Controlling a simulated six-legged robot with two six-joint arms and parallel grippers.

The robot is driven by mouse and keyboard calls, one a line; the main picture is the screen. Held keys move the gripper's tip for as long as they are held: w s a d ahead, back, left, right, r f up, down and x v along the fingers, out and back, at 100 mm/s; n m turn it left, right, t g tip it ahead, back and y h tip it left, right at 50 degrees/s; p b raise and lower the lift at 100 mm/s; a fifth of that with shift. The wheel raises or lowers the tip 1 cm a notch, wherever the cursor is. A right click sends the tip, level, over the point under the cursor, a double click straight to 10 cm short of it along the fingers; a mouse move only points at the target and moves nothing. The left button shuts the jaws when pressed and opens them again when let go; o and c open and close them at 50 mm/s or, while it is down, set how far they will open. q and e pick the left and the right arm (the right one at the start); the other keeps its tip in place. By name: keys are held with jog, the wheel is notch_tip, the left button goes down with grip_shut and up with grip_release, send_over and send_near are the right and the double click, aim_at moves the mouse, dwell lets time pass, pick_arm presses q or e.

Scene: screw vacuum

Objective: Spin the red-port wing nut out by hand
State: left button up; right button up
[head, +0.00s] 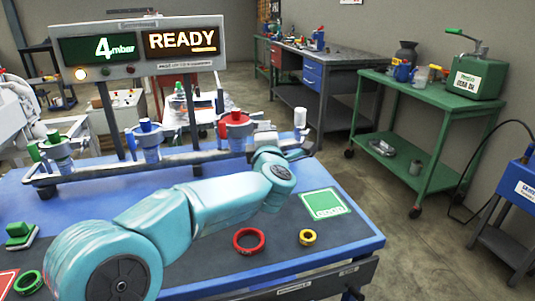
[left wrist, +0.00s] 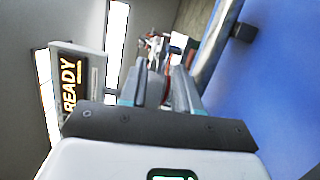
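The red port (head: 235,125) is a red-ringed fitting on a blue body, on the grey rail at the back of the blue table. A small raised piece tops it; I cannot make out the wing nut's shape. My left arm reaches across the table, and its gripper (head: 262,138) is just right of the red port, partly hidden by the wrist. In the left wrist view the two fingers of my left gripper (left wrist: 165,88) stand a narrow gap apart. A thin red piece shows between them; I cannot tell whether they touch it. My right gripper is not in view.
A blue-topped port (head: 150,138) and a green-topped port (head: 58,150) share the rail. A red ring (head: 249,241), a yellow ring (head: 307,237) and a green square (head: 325,203) lie on the dark mat. A READY display (head: 182,41) stands behind.

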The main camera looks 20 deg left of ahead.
pick_arm(q)
jog(key=v, duration=1.4)
jog(key=shift+s, duration=0.15)
jog(key=shift+d, duration=0.15)
